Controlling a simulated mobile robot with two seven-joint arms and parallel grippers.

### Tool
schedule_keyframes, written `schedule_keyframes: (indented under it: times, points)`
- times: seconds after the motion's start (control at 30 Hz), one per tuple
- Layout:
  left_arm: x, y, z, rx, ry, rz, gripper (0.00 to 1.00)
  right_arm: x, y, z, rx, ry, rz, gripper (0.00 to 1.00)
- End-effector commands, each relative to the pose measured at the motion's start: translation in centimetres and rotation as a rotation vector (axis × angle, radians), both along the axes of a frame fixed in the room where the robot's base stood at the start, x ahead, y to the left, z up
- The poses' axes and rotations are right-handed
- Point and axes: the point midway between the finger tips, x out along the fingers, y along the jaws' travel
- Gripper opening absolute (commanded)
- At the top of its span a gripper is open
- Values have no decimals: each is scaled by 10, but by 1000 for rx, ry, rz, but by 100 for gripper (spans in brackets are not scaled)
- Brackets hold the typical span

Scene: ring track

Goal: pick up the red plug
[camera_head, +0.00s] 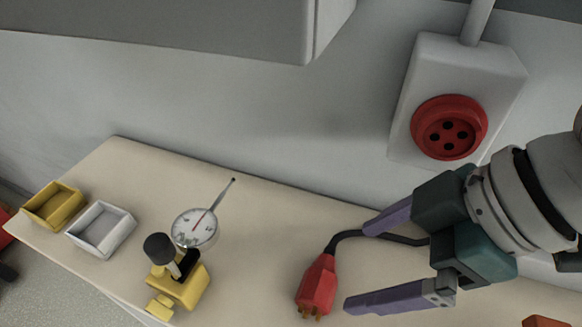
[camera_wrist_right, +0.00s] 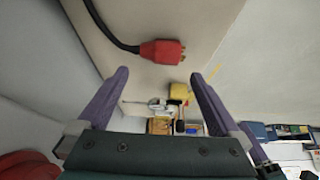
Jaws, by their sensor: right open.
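The red plug (camera_head: 317,286) lies on the light tabletop, its brass pins toward the front edge and its black cable running back and right. In the right wrist view the plug (camera_wrist_right: 160,52) lies ahead of the fingers, with its pins to the right. My right gripper (camera_head: 370,265) is open, with its two purple fingers apart just right of the plug and nothing between them. It also shows in the right wrist view (camera_wrist_right: 158,85). The red socket (camera_head: 448,127) is on a white wall box above. My left gripper is not in view.
A dial gauge (camera_head: 195,228) on a yellow base (camera_head: 180,284) stands left of the plug. A yellow tray (camera_head: 53,204) and a white tray (camera_head: 100,228) sit at the table's left end. A grey cabinet (camera_head: 200,25) hangs above. The tabletop between gauge and plug is clear.

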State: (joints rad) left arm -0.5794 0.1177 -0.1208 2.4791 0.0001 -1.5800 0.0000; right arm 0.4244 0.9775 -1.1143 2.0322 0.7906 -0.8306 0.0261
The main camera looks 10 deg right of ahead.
Motion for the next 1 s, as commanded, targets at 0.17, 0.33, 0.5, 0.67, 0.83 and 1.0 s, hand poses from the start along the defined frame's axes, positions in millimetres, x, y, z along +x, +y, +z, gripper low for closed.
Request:
schedule_keyframes:
  times: [0.17,0.33,0.5,0.67,0.83,1.0]
  points:
    - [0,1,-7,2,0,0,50,8,13,-25,2,1,0,100]
    - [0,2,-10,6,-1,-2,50,13,19,-37,1,-1,1,100]
    - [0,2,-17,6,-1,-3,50,22,30,-58,1,-1,2,100]
    - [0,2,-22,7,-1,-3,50,28,39,-76,0,0,1,100]
    - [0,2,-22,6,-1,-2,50,29,41,-79,0,0,1,100]
    - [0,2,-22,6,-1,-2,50,29,40,-78,-1,-1,2,94]
